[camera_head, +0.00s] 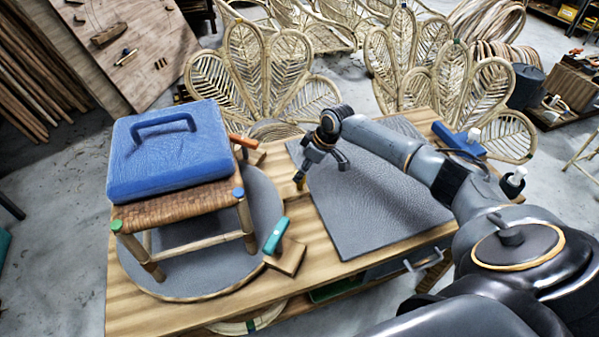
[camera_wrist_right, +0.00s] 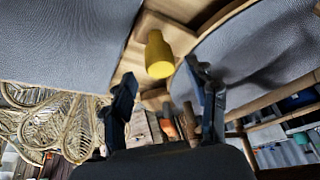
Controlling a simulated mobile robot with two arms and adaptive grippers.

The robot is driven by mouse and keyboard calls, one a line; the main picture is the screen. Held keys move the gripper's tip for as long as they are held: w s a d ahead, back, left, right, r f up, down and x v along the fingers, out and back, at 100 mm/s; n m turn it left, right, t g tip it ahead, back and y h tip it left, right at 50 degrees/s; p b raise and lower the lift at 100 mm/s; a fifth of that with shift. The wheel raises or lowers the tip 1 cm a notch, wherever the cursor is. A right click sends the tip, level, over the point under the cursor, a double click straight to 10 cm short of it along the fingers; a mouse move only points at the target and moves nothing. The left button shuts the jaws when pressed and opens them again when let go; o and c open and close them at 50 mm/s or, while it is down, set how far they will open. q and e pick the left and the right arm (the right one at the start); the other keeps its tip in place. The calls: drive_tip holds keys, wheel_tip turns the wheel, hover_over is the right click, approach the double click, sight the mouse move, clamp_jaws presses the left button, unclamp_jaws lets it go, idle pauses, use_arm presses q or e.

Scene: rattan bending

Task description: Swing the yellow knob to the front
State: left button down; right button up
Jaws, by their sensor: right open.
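The yellow knob (camera_wrist_right: 158,55) shows in the right wrist view against a wooden part between two grey surfaces. It lies ahead of and between the two dark fingers of my right gripper (camera_wrist_right: 163,88), which are spread apart with nothing between them. In the head view my right gripper (camera_head: 321,168) hangs over the middle of the table, and only a small bit of the yellow knob (camera_head: 299,178) shows at its left fingertip. I cannot tell whether they touch. My left gripper is not in view.
A stool with a woven seat (camera_head: 180,205) stands on a round grey turntable (camera_head: 215,268) and carries a blue block with a handle (camera_head: 165,155). A teal knob (camera_head: 275,236) and an orange handle (camera_head: 243,141) sit at the turntable's edge. A grey mat (camera_head: 375,215) lies to the right.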

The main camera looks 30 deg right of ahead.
drive_tip(key=shift+x, duration=1.2)
drive_tip(key=shift+a+f, duration=0.1)
drive_tip(key=shift+f, duration=0.25)
drive_tip(key=shift+w+f, duration=0.15)
drive_tip(key=shift+f, duration=0.1)
drive_tip(key=c, duration=0.5)
clamp_jaws()
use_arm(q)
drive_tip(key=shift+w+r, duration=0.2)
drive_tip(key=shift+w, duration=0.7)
